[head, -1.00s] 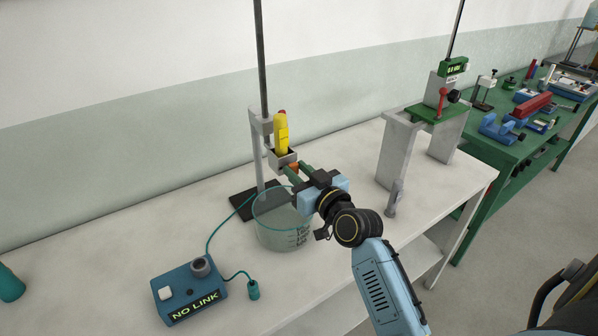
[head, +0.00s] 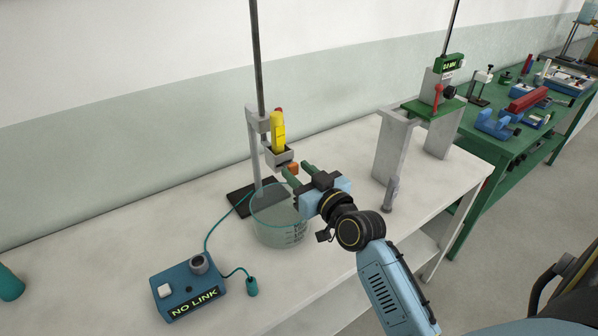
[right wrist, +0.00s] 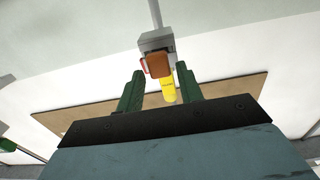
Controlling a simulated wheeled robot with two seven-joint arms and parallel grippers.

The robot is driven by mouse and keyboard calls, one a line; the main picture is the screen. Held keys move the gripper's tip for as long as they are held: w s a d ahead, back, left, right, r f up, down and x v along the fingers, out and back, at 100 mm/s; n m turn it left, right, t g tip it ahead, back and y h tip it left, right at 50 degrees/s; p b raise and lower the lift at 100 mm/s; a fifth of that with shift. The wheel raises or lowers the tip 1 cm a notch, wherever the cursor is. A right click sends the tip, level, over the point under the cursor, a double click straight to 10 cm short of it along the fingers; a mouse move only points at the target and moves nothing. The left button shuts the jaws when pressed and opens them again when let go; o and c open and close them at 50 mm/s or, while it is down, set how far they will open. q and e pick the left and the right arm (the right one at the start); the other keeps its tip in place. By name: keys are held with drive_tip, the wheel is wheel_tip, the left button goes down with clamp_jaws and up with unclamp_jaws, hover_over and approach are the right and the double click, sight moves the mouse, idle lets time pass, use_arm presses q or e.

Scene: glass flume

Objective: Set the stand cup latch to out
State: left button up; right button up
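A grey cup (head: 279,157) on the rod stand (head: 257,140) holds a yellow device (head: 278,131). An orange latch (head: 292,168) sticks out from the cup's front side. In the right wrist view, the orange latch (right wrist: 158,65) appears ahead of the fingertips, about midway across the gap, with the yellow device (right wrist: 168,90) showing below it. My right gripper (head: 298,172) is open, its green fingers pointing at the latch; I see no clear contact. My left gripper is not in view.
A glass beaker (head: 279,222) stands below the cup and my right gripper. A blue box (head: 188,290) reading "NO LINK" has a teal cable running to the beaker. A grey stand with a green top (head: 433,106) is to the right.

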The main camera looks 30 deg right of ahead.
drive_tip(key=shift+o, duration=0.6)
drive_tip(key=s+b, duration=0.1)
drive_tip(key=s, duration=1.2)
drive_tip(key=shift+s+d+b, duration=0.2)
drive_tip(key=shift+d+b, duration=0.05)
drive_tip(key=shift+b, duration=0.1)
